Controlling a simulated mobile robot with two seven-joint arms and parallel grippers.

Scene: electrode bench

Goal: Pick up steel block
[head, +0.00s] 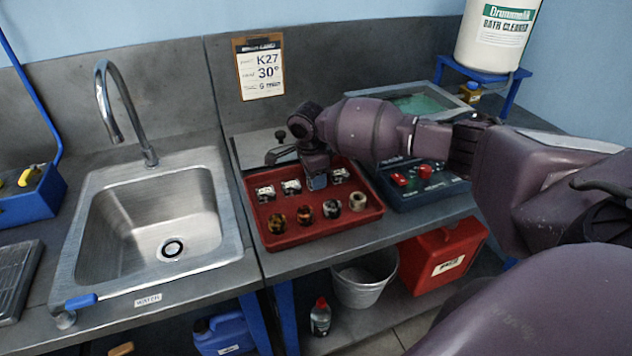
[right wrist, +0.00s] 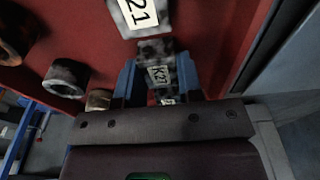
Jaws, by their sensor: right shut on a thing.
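My right gripper (head: 316,182) reaches down over the red tray (head: 310,238) from the right. In the right wrist view its blue fingers (right wrist: 157,84) are shut on a small steel block (right wrist: 155,52) with a white label that seems to read K21. In the head view the gripper hides this block; whether it touches the tray is unclear. Other labelled steel blocks stand in the tray's back row: one at the left (head: 265,193), one beside it (head: 291,187), and one right of the gripper (head: 338,175). The left gripper is not in view.
Several dark and coppery rings (head: 304,213) stand in the tray's front row, with a pale ring (head: 357,202) at the right. A blue box with red knobs (head: 425,180) is right of the tray. A steel sink (head: 160,215) is left. A K27 30° notice (head: 259,68) hangs behind.

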